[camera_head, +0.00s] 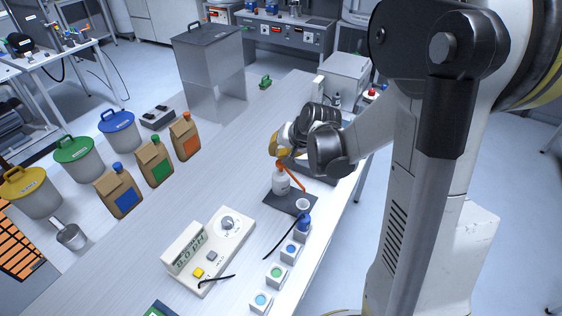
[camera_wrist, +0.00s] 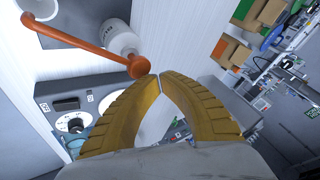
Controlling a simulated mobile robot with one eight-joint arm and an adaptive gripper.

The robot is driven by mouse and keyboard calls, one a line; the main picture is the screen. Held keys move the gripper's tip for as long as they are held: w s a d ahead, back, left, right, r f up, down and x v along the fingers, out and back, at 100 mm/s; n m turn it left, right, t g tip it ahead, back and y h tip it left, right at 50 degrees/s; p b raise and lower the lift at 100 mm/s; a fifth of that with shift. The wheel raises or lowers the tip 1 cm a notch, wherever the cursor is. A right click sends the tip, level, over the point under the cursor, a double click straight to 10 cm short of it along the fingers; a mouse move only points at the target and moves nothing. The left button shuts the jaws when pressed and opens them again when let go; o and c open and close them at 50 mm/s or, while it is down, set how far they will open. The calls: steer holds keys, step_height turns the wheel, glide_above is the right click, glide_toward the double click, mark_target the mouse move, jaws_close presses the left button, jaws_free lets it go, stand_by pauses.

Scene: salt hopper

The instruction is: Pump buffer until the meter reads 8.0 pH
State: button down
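A white pump bottle (camera_head: 280,183) with an orange pump head and spout stands on a dark mat (camera_head: 276,203). It also shows in the wrist view (camera_wrist: 119,40), with the orange spout reaching over a small white cup (camera_wrist: 40,8). In the head view the cup (camera_head: 302,204) is on the mat's right side. The meter (camera_head: 212,247) has a dial, buttons and a display (camera_head: 188,250); its pH digits are too small to read surely. My gripper (camera_head: 275,149) is just above the pump head. In the wrist view its yellow fingertips (camera_wrist: 159,78) meet, with nothing visible between them, beside the pump head.
Several white blocks with coloured tops (camera_head: 276,274) line the bench's right edge; a blue-capped item (camera_head: 304,221) stands by the mat. A black cable lies near it. Paper bags (camera_head: 119,191), lidded buckets (camera_head: 118,131) and a large box (camera_head: 207,55) are left and behind. The bench middle is clear.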

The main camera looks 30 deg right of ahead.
steer(key=shift+r+p, duration=1.85)
steer(key=shift+r, duration=0.7)
steer(key=shift+s, duration=0.1)
steer(key=s+a+f+n+b, duration=0.1)
steer(key=s+a+n+b, duration=0.2)
steer(key=s, duration=0.8)
steer(key=s+a+f+n+h+b, duration=0.1)
steer(key=s+a+n+b, duration=0.3)
steer(key=s+a+b, duration=0.4)
steer(key=s, duration=0.2)
steer(key=shift+s+b, duration=0.35)
steer(key=shift+b, duration=0.05)
